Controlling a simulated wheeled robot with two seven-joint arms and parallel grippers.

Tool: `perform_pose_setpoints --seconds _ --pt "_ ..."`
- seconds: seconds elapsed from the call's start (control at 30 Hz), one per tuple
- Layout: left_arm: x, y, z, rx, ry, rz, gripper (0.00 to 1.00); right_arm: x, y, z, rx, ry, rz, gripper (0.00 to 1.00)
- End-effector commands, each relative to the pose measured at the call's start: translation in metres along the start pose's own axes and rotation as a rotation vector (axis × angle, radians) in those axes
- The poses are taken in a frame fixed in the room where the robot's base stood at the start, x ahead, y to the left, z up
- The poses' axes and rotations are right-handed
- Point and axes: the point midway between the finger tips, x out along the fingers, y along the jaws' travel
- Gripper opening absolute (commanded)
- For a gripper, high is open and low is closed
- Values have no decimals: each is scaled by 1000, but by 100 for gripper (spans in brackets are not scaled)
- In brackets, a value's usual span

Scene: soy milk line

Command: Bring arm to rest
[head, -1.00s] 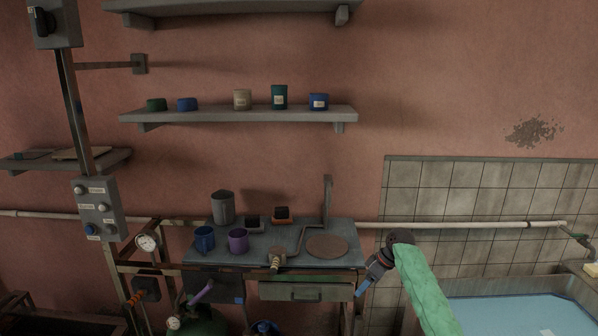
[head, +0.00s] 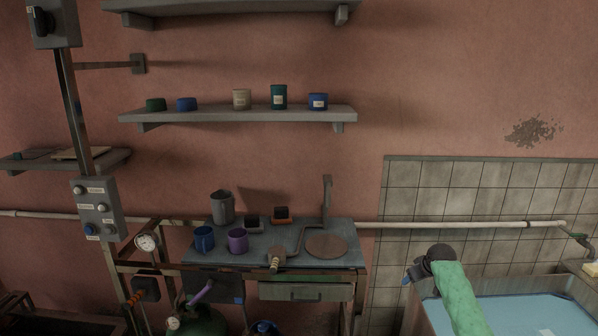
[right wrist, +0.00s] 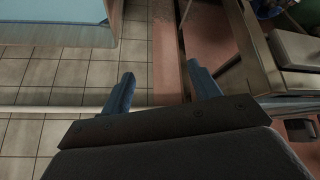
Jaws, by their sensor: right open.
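My right arm, in a green sleeve, comes in from the lower right of the head view. Its gripper (head: 412,272) is by the left end of the blue-topped basin, mostly hidden behind its own wrist. In the right wrist view the two blue fingers of the right gripper (right wrist: 163,90) stand wide apart with nothing between them. My left gripper is not in either view.
A metal worktable (head: 215,252) holds a blue mug (head: 204,239), a purple mug (head: 238,241), a grey pitcher (head: 222,208) and a round plate (head: 326,246). The basin (head: 530,313) is at right. A wall shelf (head: 240,115) holds several containers.

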Motion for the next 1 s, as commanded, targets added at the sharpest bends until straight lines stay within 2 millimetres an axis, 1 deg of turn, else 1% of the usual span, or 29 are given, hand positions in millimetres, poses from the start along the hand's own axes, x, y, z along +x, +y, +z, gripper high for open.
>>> perform_pose_setpoints --seconds 0.03,0.1,0.2,0.4,0.57,0.6,0.7,0.77,0.87,1.0 --pt "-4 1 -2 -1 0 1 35 -1 13 -9 22 46 68 62" --pt "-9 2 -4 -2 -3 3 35 -4 30 -20 50 111 156 62" --pt "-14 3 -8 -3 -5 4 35 -10 48 -34 74 194 252 62" --pt "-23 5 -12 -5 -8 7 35 -24 72 -58 92 335 383 62" --pt "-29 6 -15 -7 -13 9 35 -37 85 -74 92 438 459 62" --pt "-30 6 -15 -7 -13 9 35 -35 84 -72 91 448 467 62" --pt "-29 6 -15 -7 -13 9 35 -16 71 -51 90 419 449 62" --pt "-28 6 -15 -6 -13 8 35 -7 64 -41 89 406 440 62" --pt "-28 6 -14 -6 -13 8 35 11 51 -20 87 382 425 62" --pt "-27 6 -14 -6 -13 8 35 38 29 15 85 341 401 62"
